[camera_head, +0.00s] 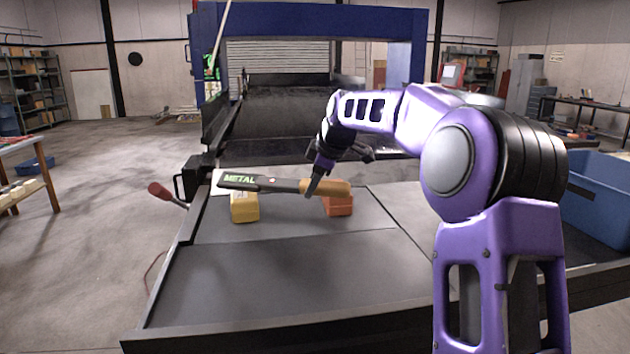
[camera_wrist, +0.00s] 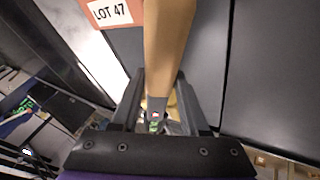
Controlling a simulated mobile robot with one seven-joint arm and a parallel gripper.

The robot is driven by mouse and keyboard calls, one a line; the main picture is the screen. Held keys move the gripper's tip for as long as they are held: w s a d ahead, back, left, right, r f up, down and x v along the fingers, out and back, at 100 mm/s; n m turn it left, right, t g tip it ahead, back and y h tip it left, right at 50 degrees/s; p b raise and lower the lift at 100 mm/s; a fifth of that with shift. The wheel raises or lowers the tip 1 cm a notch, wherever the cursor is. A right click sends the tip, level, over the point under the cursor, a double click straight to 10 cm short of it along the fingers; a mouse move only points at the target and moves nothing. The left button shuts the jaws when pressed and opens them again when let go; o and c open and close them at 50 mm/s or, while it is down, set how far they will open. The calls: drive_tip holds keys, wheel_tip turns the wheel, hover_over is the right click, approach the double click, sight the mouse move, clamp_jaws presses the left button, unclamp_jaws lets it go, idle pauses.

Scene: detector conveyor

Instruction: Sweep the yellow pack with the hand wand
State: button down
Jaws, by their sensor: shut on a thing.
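My gripper (camera_head: 314,187) is shut on the wand where the handle meets the dark part; the fingers also show in the wrist view (camera_wrist: 160,98). The wand is held roughly level, pointing left. The yellow pack (camera_head: 244,208) sits on the grey belt. The paddle passes over its top and hides part of it; I cannot tell whether they touch.
An orange-red pack (camera_head: 339,206) stands right of the yellow pack, under the handle; its LOT 47 label (camera_wrist: 109,12) shows in the wrist view. A blue detector arch (camera_head: 310,22) stands behind. A red-knobbed lever (camera_head: 160,192) juts out left. The front belt (camera_head: 290,285) is clear.

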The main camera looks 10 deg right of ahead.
drive_tip(key=shift+w+p, duration=0.25)
drive_tip(key=shift+p, duration=0.2)
idle(0.6)
idle(3.8)
drive_tip(key=shift+r, duration=3.05)
